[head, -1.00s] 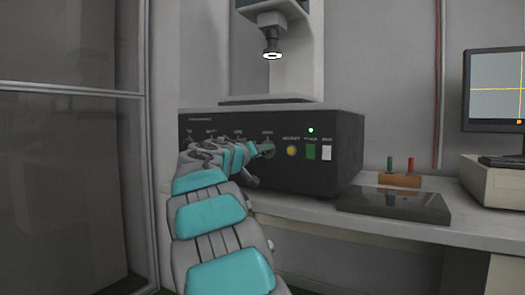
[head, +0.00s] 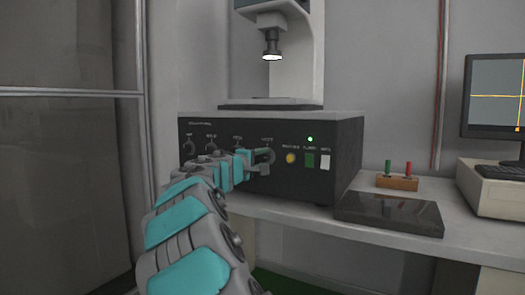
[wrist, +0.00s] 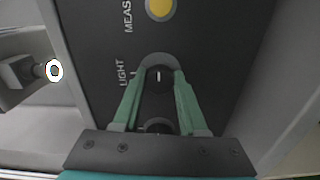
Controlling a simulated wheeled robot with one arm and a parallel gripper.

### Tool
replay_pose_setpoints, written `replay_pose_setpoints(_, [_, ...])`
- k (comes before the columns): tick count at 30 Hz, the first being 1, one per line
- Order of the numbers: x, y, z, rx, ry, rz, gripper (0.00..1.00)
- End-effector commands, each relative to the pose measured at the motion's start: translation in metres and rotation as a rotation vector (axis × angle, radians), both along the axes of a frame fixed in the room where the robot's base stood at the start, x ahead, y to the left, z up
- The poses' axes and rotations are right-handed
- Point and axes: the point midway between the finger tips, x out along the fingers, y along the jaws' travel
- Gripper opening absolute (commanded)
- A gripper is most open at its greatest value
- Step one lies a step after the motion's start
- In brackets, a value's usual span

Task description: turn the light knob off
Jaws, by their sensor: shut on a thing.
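The light knob (wrist: 158,74) is a small dark knob on a grey round base, beside the printed word LIGHT in the wrist view. It sits on the front panel of the dark control box (head: 340,150). My gripper (wrist: 159,78) has its two green fingers closed around the knob, one on each side. In the head view my gripper (head: 262,160) is at the rightmost knob of the row, and the fingers mostly hide that knob. The lamp (head: 271,56) under the microscope head glows white.
More knobs (head: 189,146) line the panel to the left. A dark plate (head: 390,213), a wooden block (head: 397,182) and a monitor (head: 495,90) are farther right.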

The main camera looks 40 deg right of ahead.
Motion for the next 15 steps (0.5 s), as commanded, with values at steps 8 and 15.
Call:
replay_pose_setpoints(8, [0.0004, -0.0001, 0.0059, -0.100, 0.243, 0.000, 0.00])
replay_pose_setpoints(15, [0.0004, -0.0001, 0.0062, -0.186, 0.455, 0.000, 0.00])
